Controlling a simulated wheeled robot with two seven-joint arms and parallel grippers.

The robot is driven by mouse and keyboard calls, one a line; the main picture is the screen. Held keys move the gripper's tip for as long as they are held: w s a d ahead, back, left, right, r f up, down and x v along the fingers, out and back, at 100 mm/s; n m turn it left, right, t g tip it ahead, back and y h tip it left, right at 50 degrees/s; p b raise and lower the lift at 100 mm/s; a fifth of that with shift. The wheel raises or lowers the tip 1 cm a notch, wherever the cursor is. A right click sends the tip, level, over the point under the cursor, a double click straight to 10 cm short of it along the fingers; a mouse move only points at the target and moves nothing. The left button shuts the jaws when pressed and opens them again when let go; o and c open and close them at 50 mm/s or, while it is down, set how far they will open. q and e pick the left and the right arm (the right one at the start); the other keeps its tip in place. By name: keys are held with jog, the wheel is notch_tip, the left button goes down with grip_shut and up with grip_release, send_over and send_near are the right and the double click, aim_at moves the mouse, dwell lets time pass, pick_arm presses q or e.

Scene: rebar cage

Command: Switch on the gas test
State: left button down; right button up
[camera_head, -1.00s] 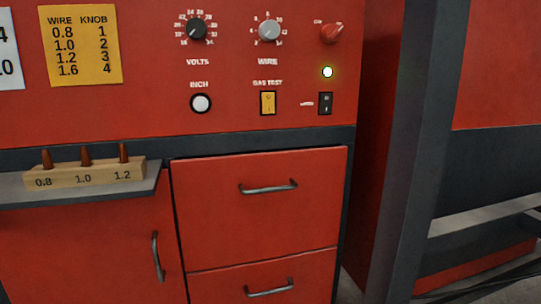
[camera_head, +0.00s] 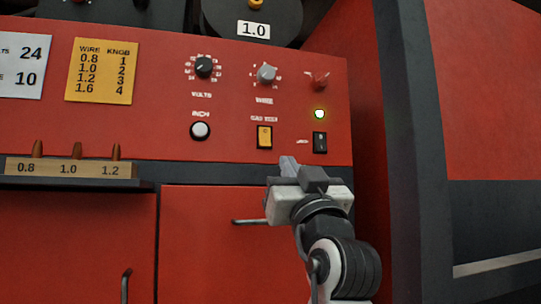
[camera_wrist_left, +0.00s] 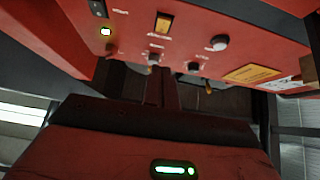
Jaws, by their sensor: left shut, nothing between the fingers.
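The gas test switch (camera_head: 264,137) is a yellow rocker in a black frame on the red panel, under the grey wire knob. It also shows in the left wrist view (camera_wrist_left: 163,24), where the panel appears upside down. I cannot tell which way the rocker is set. My left gripper (camera_head: 288,164) is shut and empty, with its fingertips in front of the panel's lower edge, below and slightly right of the switch in the picture. The fingers look apart from the switch. My right gripper is not in view.
A black rocker (camera_head: 320,142) sits right of the switch under a lit green lamp (camera_head: 319,114). A white button (camera_head: 200,131) is to the left. A wooden tip block (camera_head: 68,169) stands on the ledge. A drawer handle (camera_head: 250,222) is behind my arm.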

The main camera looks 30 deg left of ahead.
aim_at(265, 139)
pick_arm(q)
jog(key=x, duration=0.4)
jog(key=f+x, duration=0.1)
jog(key=x, duration=0.3)
jog(key=w+a+f+x, duration=0.1)
jog(key=x, duration=0.3)
jog(key=shift+w+a+r, duration=0.1)
jog(key=shift+w+a, duration=0.2)
jog(key=shift+a, duration=0.1)
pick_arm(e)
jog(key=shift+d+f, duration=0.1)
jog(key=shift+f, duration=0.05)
